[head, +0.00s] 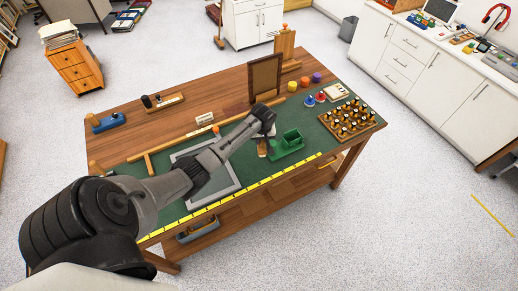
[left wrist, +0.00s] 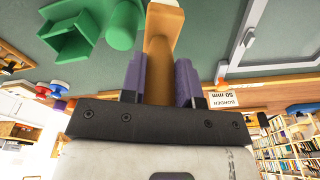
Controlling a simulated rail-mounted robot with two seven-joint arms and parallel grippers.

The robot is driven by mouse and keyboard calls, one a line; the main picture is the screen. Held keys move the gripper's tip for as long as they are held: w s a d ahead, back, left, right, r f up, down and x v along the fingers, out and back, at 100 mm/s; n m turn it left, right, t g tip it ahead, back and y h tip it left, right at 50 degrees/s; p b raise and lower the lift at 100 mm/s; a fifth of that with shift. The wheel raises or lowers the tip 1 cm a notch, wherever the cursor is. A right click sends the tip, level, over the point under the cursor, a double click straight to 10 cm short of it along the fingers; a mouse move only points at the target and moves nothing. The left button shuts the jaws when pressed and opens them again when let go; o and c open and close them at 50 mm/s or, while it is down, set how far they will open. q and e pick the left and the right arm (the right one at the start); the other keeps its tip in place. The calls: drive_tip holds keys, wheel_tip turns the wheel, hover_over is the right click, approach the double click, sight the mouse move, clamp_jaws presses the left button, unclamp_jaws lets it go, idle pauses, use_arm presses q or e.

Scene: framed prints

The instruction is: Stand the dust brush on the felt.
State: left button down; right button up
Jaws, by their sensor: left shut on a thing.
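The dust brush has a tan wooden handle (left wrist: 158,55) that sits between the purple finger pads of my left gripper (left wrist: 160,80) in the left wrist view. In the head view my left gripper (head: 264,122) is over the right half of the table, and part of the brush (head: 262,147) shows below it. The gripper is shut on the brush. The green felt (head: 305,130) covers the front part of the tabletop. I cannot tell whether the brush touches it. My right gripper is not in view.
A green holder (head: 288,144) stands close to the right of the brush. A grey-framed panel (head: 215,180) lies to its left, and a brown frame (head: 265,77) stands behind. A wooden rack with several dark-topped pieces (head: 348,119) is at the right. A yellow rule (head: 240,195) runs along the front edge.

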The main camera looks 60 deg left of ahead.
sight(262, 149)
use_arm(q)
drive_tip(key=shift+f, duration=3.2)
drive_tip(key=shift+f+b, duration=0.1)
drive_tip(key=shift+b, duration=0.2)
drive_tip(key=shift+f, duration=0.15)
drive_tip(key=c, duration=1.1)
unclamp_jaws()
